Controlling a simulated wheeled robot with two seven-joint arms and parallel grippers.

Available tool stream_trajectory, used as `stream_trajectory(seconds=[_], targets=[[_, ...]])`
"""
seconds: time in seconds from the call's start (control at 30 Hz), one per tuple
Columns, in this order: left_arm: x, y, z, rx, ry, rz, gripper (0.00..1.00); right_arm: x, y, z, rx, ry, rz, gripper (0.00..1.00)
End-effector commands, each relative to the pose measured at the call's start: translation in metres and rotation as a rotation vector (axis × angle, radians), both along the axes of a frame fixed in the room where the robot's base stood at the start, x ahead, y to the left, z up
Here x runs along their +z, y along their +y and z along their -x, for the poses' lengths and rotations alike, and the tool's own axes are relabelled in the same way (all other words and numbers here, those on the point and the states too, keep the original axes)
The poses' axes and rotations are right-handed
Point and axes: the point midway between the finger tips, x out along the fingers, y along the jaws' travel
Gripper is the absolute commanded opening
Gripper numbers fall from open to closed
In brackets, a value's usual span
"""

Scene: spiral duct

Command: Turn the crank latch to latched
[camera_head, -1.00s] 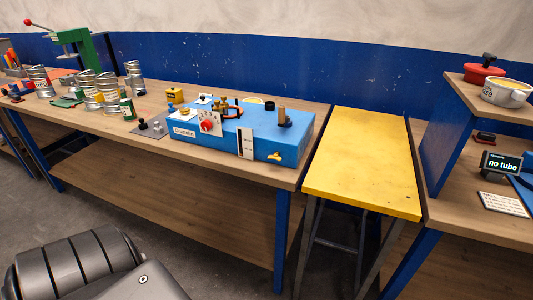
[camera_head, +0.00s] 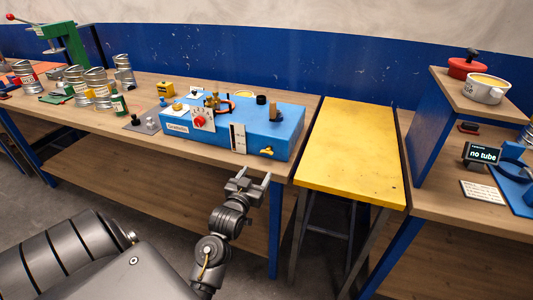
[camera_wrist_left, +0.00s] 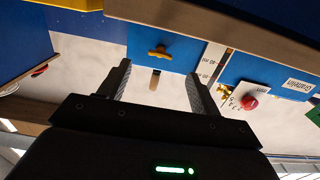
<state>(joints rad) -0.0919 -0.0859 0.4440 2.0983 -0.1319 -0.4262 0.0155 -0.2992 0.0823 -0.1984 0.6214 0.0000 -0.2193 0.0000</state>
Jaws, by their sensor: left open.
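The crank latch seems to be the small yellow-orange handle (camera_head: 266,151) low on the front right of the blue box (camera_head: 272,132). In the left wrist view the yellow handle (camera_wrist_left: 160,51) sits on the blue front, just beyond and between my fingertips. A short tan post (camera_wrist_left: 155,80) shows past it. My left gripper (camera_head: 254,178) is open and empty, below and in front of the bench edge, apart from the handle. Its two fingers also show in the left wrist view (camera_wrist_left: 158,80). My right gripper is not in view.
The box also carries a red knob (camera_head: 198,121), a white scale strip (camera_head: 238,137) and brass fittings. A yellow-topped stand (camera_head: 350,150) is to the right. Several cans stand at the left of the wooden bench (camera_head: 150,93). A "no tube" display (camera_head: 482,154) is at right.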

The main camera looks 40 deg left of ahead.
Motion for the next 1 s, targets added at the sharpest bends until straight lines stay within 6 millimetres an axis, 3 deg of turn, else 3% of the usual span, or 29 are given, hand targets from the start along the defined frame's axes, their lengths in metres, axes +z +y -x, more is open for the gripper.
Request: stream_trajectory(seconds=[0.1, 0.27, 0.7, 1.0], targets=[[0.011, 0.002, 0.002, 0.007, -0.018, -0.006, 0.64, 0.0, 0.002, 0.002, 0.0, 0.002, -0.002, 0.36], [0.011, 0.004, -0.004, 0.007, -0.018, -0.006, 0.64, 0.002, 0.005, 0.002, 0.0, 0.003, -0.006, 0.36], [0.012, 0.029, -0.074, 0.007, -0.017, -0.006, 0.64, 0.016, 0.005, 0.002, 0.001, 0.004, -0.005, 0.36], [0.01, 0.037, -0.098, 0.007, -0.017, -0.007, 0.64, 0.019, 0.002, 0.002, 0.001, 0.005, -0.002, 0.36]])
